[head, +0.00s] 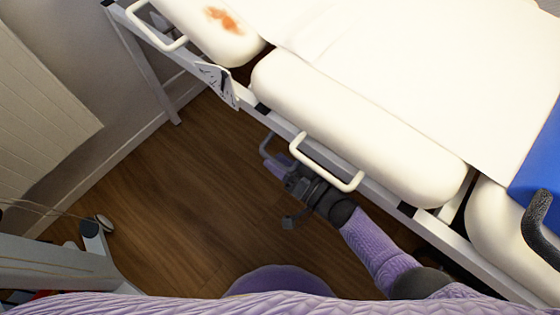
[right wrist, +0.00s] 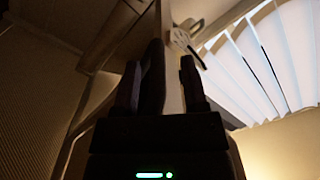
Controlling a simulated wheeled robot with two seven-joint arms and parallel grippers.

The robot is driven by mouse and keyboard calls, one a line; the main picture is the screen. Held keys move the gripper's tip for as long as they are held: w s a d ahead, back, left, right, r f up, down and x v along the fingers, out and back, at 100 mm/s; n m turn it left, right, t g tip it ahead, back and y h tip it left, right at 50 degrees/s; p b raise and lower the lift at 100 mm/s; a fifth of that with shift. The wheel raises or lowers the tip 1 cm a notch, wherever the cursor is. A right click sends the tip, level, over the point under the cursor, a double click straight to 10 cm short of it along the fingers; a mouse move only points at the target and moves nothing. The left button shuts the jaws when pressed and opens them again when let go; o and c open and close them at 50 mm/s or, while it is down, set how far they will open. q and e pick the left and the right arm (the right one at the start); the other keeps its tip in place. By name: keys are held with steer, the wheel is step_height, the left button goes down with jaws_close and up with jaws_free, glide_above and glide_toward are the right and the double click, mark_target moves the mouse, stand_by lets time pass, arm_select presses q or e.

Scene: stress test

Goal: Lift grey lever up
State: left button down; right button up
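A grey lever (head: 265,143), a bent bar, sticks out below the side rail of the white couch, left of a white loop handle. My right arm reaches up from the lower right in the head view. My right gripper (head: 277,168) is at the lever's lower end, partly hidden by its own wrist. In the right wrist view, my right gripper (right wrist: 160,80) has its fingers apart. A dark bar (right wrist: 153,70), which looks like the lever, stands between them, close to the left finger, with a gap to the right one. My left gripper is not in view.
The white loop handle (head: 325,165) on the couch rail is close above my right wrist. The padded couch (head: 350,120) fills the upper right. A black curved handle (head: 540,212) is at the right edge. The wooden floor (head: 190,190) is clear left of my arm.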

steer(key=p+v, duration=0.2)
steer(key=v, duration=0.8)
steer(key=shift+p, duration=0.3)
steer(key=shift+f, duration=0.15)
